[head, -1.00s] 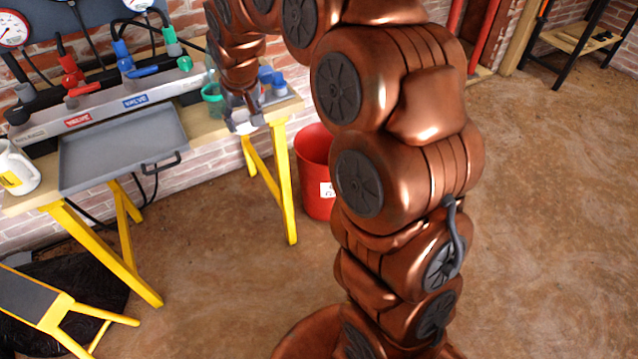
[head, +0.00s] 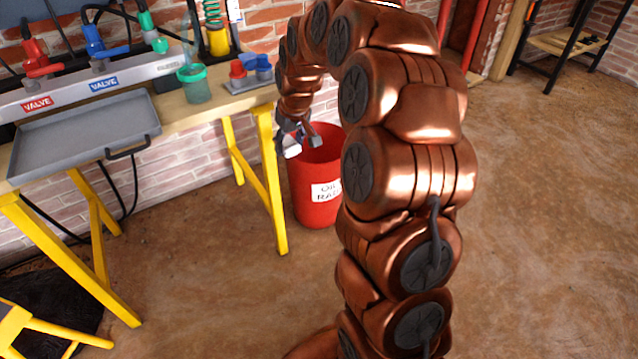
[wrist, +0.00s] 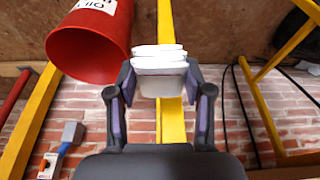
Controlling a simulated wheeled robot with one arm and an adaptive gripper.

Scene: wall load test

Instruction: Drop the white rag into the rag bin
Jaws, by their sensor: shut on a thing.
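My gripper (head: 297,141) is shut on the white rag (wrist: 158,66), which shows as a folded stack between the two fingers in the wrist view. A small part of the rag (head: 292,151) shows under the gripper in the head view. The rag bin (head: 318,205) is a red bucket with a white label, standing on the floor right of the workbench. In the head view, my gripper and the rag overlap the left part of the bin's rim. In the wrist view, the bin (wrist: 88,45) is left of the rag. My arm hides the bin's right side.
The workbench (head: 180,112) with yellow legs stands left of the bin. It carries a grey tray (head: 85,137), a green cup (head: 195,85), a red and blue part (head: 250,70) and a valve rack (head: 105,88). A brick wall is behind. The floor at right is open.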

